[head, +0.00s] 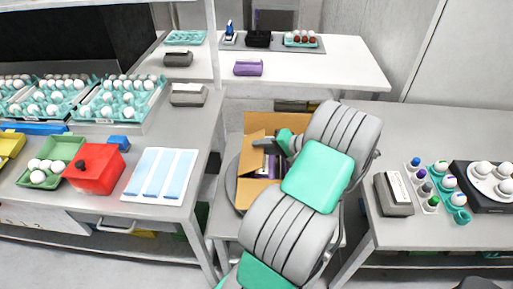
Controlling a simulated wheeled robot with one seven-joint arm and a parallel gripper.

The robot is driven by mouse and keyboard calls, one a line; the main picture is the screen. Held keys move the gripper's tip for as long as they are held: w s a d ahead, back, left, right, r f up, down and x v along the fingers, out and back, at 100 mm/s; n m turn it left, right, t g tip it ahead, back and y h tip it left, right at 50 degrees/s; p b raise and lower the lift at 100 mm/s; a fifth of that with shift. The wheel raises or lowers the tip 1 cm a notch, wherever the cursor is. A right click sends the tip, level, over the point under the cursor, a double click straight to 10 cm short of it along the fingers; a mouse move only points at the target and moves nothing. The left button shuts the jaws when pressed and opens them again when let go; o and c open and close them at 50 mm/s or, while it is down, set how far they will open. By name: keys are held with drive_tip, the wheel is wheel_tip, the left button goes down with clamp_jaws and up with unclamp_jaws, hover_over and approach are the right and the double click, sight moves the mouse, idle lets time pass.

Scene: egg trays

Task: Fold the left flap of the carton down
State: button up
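The open brown cardboard carton (248,196) sits on a low grey surface in the gap between two tables. Its left flap (250,152) appears raised along the left side, and another flap stands at the back. Something pale and purple lies inside. My gripper (266,146) is small and dark in the head view, reaching left over the carton, close to the left flap. I cannot tell whether it touches the flap or whether its fingers are open. My arm hides the carton's right side.
The left table holds egg trays (101,112), a red box (95,172) and a white sheet with blue strips (160,175). The right table holds a grey device (393,195) and egg holders (455,199). A white table (340,69) stands behind.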

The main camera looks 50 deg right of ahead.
drive_tip(key=v, duration=0.5)
drive_tip(key=shift+s, duration=0.1)
drive_tip(key=shift+r, duration=0.1)
drive_tip(key=shift+c, duration=0.5)
